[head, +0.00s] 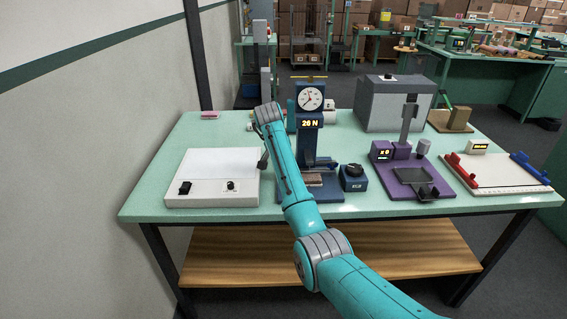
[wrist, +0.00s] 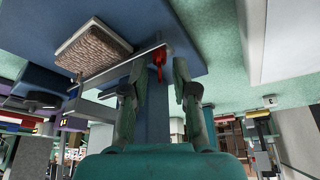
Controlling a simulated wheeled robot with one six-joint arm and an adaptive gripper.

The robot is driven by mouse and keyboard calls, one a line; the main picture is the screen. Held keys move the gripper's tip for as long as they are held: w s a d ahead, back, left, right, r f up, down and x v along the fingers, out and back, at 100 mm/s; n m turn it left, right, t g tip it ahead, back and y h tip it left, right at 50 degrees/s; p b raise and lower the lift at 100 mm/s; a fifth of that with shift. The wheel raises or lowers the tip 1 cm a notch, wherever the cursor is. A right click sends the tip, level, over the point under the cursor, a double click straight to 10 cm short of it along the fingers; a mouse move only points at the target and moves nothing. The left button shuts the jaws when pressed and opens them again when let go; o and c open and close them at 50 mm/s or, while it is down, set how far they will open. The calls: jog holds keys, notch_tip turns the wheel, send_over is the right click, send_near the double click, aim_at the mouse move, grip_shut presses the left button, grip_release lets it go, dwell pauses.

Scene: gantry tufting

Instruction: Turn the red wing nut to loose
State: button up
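The red wing nut (wrist: 158,58) shows in the wrist view at the end of a grey clamp bar (wrist: 125,70), in front of the blue base (wrist: 200,30). My gripper (wrist: 158,70) is open, with one finger on each side of the nut and visible gaps between. Whether the fingertips reach past the nut is hard to tell. A brown tufted sample (wrist: 93,48) lies by the bar. In the head view, the blue tester (head: 308,135) has a dial and a display reading 26 N. The nut cannot be made out there, and my arm covers part of that area.
A white light box (head: 213,175) stands left of the tester. A blue knob box (head: 353,178) and a purple device (head: 410,178) stand to its right. A grey cabinet (head: 395,105) is behind. The green tabletop (head: 160,180) is clear at the far left.

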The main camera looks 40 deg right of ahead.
jog(key=v, duration=1.2)
jog(key=shift+f, duration=0.1)
